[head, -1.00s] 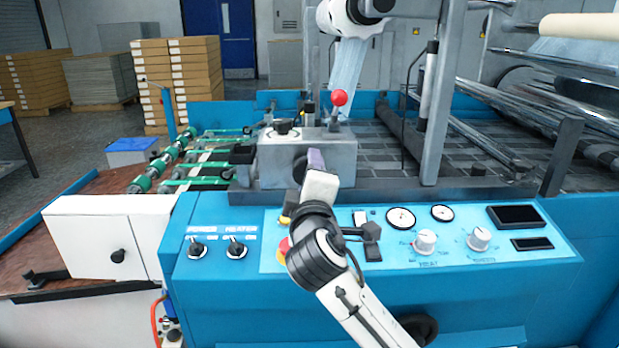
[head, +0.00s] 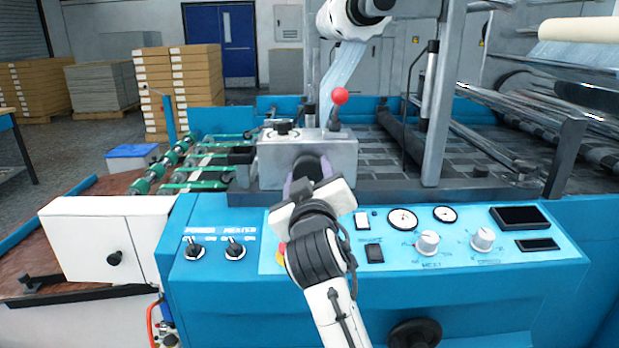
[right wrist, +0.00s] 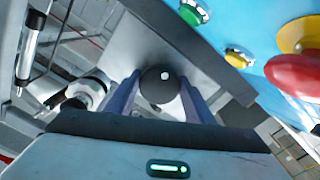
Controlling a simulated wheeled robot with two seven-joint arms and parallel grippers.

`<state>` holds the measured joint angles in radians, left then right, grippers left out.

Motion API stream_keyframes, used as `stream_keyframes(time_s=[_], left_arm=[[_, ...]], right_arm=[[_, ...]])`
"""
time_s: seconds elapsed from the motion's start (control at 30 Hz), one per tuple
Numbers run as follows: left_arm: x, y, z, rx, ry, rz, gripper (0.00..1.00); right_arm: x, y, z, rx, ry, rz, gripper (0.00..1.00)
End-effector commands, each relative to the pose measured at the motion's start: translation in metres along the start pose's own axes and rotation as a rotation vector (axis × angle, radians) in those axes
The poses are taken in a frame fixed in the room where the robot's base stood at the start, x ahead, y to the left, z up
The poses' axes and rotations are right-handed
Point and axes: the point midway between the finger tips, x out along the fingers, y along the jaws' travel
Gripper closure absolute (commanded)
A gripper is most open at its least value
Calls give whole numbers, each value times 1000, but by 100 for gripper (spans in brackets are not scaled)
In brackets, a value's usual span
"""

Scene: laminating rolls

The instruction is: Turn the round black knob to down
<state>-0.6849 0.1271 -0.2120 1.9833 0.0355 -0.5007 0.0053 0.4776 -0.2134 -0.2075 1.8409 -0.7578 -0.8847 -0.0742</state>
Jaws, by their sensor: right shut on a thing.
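The round black knob (head: 307,166) is on the front of the grey metal box above the blue panel. In the right wrist view the knob (right wrist: 160,85) sits between the two purple-grey fingers, with a small white dot on its face. My right gripper (head: 311,175) reaches it from the front and is shut on it, one finger on each side; the fingers also show in the right wrist view (right wrist: 158,98). The gripper's white body is tilted and hides the panel just below the knob. My left gripper is not in view.
A red-balled lever (head: 340,96) stands on top of the box. The blue panel holds two switches at the left, gauges, white dials (head: 427,242) and dark displays. A red button (right wrist: 297,75) and a green button (right wrist: 193,12) are near my right gripper.

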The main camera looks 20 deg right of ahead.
Motion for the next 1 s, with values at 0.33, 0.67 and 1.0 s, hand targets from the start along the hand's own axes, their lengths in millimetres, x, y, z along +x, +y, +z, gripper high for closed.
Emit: stream_keyframes(time_s=[0.33, 0.67, 1.0], left_arm=[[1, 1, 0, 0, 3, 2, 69], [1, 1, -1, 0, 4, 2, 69], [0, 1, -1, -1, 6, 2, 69]], right_arm=[[0, -2, 2, 68, -4, -4, 74], [0, -2, 2, 70, -4, -4, 74], [0, -1, 1, 69, -2, -2, 34]])
